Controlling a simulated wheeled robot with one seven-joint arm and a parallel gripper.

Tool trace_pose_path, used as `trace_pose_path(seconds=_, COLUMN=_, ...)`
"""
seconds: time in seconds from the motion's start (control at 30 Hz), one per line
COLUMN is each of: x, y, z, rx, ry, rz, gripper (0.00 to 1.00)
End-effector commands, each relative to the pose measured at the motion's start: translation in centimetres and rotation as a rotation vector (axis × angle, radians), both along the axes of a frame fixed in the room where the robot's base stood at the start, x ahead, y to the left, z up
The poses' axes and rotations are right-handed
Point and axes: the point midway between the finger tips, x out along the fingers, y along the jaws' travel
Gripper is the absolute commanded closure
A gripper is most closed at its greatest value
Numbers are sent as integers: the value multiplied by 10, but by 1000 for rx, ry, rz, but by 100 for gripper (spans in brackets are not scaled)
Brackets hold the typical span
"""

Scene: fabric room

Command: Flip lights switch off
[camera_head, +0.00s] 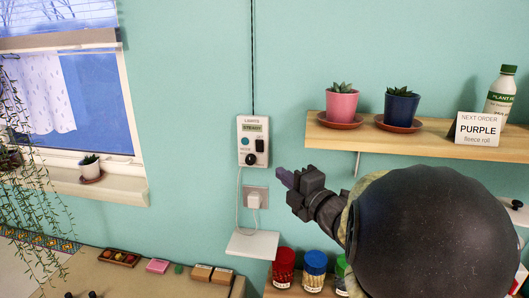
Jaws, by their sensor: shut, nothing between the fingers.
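The lights control box (252,141) is a pale wall panel labelled LIGHTS, with a green display reading STEADY. A small dark rocker switch (260,146) sits at its right side, with a blue button to the left and a black knob (250,160) below. My gripper (283,178) is in front of the wall, to the lower right of the box and apart from it in the picture. Its fingers are shut and empty, pointing left. Whether the switch is on or off is too small to tell.
A white plug (254,201) sits in an outlet below the box, above a small white shelf (252,244). A wooden shelf (430,139) with potted succulents, a sign and a bottle is at the right. Lidded jars (315,271) stand below my arm. Wall left of the box is clear.

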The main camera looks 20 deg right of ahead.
Motion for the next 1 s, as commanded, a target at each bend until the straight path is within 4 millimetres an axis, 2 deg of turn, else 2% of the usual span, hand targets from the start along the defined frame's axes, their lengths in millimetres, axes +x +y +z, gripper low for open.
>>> trace_pose_path(seconds=0.37, x=-3, y=0, z=4, rx=-30, ry=-25, rz=18, gripper=100)
trace_pose_path(seconds=0.53, x=4, y=1, z=5, rx=-28, ry=-24, rz=18, gripper=100)
trace_pose_path(seconds=0.67, x=18, y=4, z=8, rx=-28, ry=-23, rz=18, gripper=100)
trace_pose_path(seconds=1.0, x=76, y=16, z=13, rx=-26, ry=-23, rz=19, gripper=100)
